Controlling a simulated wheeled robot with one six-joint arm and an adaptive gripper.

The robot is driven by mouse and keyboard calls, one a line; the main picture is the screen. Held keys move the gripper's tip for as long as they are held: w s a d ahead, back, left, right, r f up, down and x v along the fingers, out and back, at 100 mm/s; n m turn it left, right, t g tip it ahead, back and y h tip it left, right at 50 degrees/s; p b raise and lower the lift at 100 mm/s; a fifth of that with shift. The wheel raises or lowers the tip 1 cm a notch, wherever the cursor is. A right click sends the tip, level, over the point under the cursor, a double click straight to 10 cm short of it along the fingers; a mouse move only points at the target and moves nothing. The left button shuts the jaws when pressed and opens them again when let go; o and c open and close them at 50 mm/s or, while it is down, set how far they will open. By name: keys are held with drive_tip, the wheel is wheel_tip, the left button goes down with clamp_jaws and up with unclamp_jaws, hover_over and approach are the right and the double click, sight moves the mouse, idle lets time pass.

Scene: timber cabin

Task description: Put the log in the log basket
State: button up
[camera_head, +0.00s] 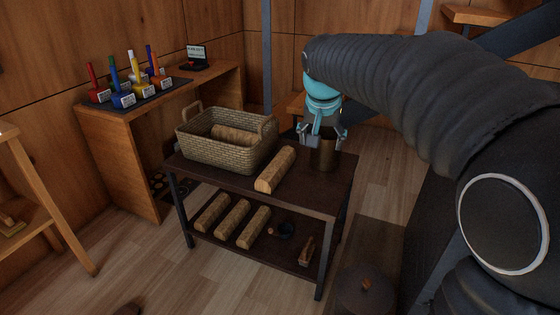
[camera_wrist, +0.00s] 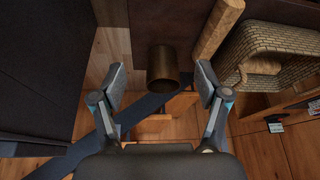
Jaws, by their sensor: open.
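A log (camera_head: 275,170) lies on the dark table top, just right of the basket. It also shows in the wrist view (camera_wrist: 217,30), right of my gripper. The wicker log basket (camera_head: 222,154) stands at the left of the table top, with one log (camera_head: 233,135) visible inside. In the wrist view the basket (camera_wrist: 285,42) is at the upper right. My gripper (camera_head: 322,138) is open and empty, at the right end of the table top. A brown cylindrical cup (camera_head: 323,155) stands by the fingers. In the wrist view the cup lies ahead between the fingertips (camera_wrist: 160,88), apart from both.
The dark table (camera_head: 310,192) has a lower shelf with several logs (camera_head: 232,218), a small dark bowl (camera_head: 286,231) and a small wooden item (camera_head: 307,250). A wooden side desk (camera_head: 120,150) behind left holds coloured bottle-like items. A lidded pot (camera_head: 366,287) stands front right.

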drive_tip(key=w+a+f, duration=0.4)
drive_tip(key=w+a, duration=0.3)
drive_tip(key=w, duration=0.2)
drive_tip(key=m, duration=0.2)
approach(275, 163)
drive_tip(key=shift+h, duration=0.4)
drive_tip(key=x, duration=0.2)
drive_tip(key=b+x, duration=0.1)
drive_tip(key=x, duration=0.1)
drive_tip(key=a+x, duration=0.1)
drive_tip(key=x, duration=0.1)
drive_tip(key=shift+f, duration=0.15)
drive_tip(key=shift+x, duration=2.9)
drive_tip(key=shift+d, duration=0.15)
drive_tip(key=c, duration=1.3)
drive_tip(key=shift+c, duration=0.2)
